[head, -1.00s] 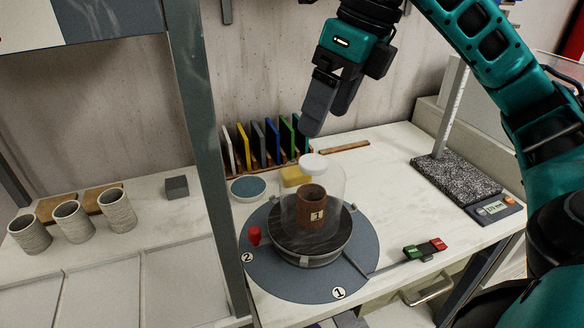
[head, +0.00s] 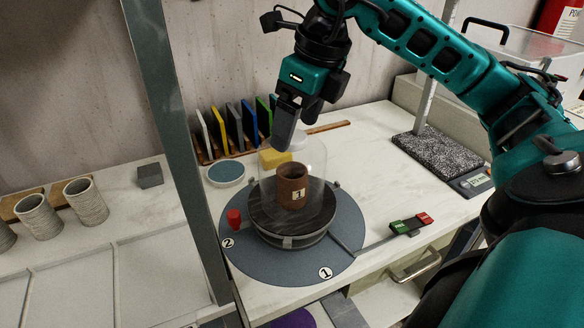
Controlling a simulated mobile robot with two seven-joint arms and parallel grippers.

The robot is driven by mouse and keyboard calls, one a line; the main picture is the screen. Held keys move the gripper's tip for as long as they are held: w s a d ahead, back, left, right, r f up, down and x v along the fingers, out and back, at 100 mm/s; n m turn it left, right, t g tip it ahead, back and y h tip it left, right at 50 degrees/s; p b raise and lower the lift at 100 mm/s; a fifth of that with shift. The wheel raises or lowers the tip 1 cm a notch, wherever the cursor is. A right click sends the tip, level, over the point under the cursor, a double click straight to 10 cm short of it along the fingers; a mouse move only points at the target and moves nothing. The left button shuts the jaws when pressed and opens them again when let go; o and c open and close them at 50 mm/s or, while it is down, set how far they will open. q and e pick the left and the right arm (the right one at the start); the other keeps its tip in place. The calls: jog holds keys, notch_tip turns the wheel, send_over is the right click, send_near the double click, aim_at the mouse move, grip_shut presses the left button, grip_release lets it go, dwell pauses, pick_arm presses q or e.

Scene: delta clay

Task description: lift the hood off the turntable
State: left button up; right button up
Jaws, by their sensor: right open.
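The clear hood (head: 318,165) stands on the round dark turntable (head: 265,225) on the bench. Inside it is a brown clay cup (head: 291,188) with a label "1". The hood's white knob (head: 298,141) is at its top, partly hidden by my right gripper (head: 284,140). The right gripper is open and points down, its fingers close to the knob. I cannot tell whether they touch it. My left gripper is not in view.
A blue-grey disc marked 1 and 2 (head: 265,266) surrounds the turntable, with a red peg (head: 234,219) on it. Coloured upright tiles (head: 219,131) and a yellow block (head: 272,160) stand behind. A green-and-red switch (head: 410,224) and a speckled slab (head: 438,157) are to the right.

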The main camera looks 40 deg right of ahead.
jog(key=shift+x, duration=1.1)
jog(key=c, duration=1.5)
